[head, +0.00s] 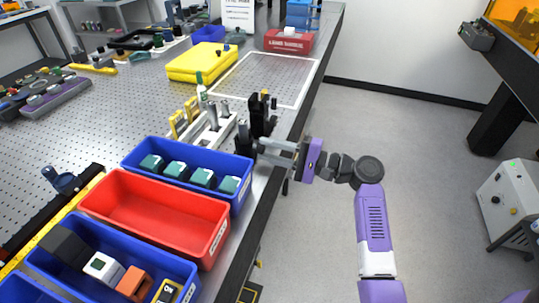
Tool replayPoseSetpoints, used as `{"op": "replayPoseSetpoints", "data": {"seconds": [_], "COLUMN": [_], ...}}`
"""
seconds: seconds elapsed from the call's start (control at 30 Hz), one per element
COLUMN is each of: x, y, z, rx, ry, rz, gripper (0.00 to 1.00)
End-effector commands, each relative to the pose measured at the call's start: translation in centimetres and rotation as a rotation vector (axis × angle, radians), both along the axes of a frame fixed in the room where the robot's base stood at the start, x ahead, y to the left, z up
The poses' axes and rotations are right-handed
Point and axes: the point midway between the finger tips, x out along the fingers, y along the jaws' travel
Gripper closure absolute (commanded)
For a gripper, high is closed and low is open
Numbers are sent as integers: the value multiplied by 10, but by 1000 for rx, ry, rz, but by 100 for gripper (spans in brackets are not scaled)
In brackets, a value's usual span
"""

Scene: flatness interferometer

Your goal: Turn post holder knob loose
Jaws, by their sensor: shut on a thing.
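A black post holder (243,138) stands upright near the right edge of the optical table in the head view. A taller black mount (261,112) stands just behind it. My gripper (260,147) reaches in from the right, over the table edge, with its two grey fingers pointing left at the post holder. The fingers are shut on the post holder's knob, which is small and mostly hidden between the fingertips. I cannot tell how far the knob is turned.
A blue bin (245,172) with several teal-topped parts stands close in front of my gripper. A red bin (150,205) and another blue bin (185,268) are nearer. A rack (212,130) with yellow-handled tools is left of the post holder.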

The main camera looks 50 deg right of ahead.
Motion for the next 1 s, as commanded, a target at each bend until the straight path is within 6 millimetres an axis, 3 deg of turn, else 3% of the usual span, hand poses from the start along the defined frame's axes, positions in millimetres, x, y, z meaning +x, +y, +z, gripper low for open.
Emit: {"op": "replayPoseSetpoints", "data": {"seconds": [0.77, 0.8, 0.9, 1.0], "x": [-1, -1, -1, 0], "y": [0, 0, 0, 0], "z": [-1, -1, -1, -1], "rx": [-93, -93, -93, -93], "ry": [-31, -31, -31, -32], "rz": [1, 1, 1, 1], "gripper": [100, 66, 50, 50]}}
